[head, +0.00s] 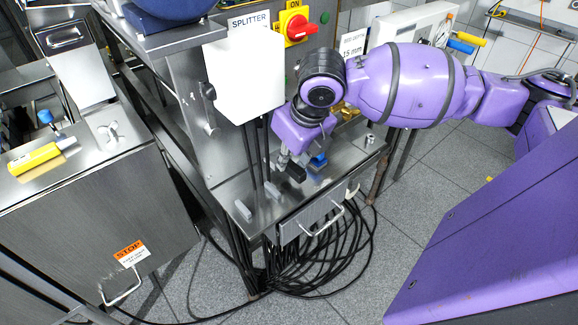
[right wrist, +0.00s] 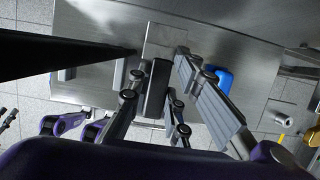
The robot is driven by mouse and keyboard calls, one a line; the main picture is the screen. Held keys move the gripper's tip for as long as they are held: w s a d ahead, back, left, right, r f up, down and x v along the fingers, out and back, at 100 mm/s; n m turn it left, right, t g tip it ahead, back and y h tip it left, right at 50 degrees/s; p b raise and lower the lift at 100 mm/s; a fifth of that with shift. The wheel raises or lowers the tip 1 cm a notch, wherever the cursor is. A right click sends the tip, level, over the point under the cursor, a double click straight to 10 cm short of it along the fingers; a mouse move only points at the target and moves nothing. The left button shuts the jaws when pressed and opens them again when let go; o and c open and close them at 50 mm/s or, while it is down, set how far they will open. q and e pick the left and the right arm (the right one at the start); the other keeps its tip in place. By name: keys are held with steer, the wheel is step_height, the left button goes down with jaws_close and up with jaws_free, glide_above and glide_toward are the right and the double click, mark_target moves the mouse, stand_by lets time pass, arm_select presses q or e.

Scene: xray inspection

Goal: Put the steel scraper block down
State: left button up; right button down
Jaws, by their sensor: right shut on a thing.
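The steel scraper block (right wrist: 157,88) is a dark grey oblong between the fingers of my right gripper (right wrist: 160,74) in the right wrist view. The gripper is shut on it. In the head view my right gripper (head: 287,162) reaches down over the steel table (head: 312,192), and the block is hard to make out there. I cannot tell whether the block touches the table top. My left gripper is not in view.
Two light grey blocks, one nearer (head: 243,210) and one farther (head: 272,190), stand left of the gripper. A blue object (head: 318,160) lies close on its right. The white splitter panel (head: 245,75) and black cables hang just left. The table's front edge has a handle.

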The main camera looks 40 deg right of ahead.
step_height(320, 180, down, 2)
steer(key=shift+f, duration=0.25)
steer(key=c, duration=1.8)
jaws_free()
steer(key=shift+s+f, duration=0.1)
steer(key=shift+o, duration=0.9)
steer(key=p+v, duration=0.2)
steer(key=v, duration=0.9)
steer(key=shift+s+r, duration=0.15)
steer(key=shift+r, duration=0.45)
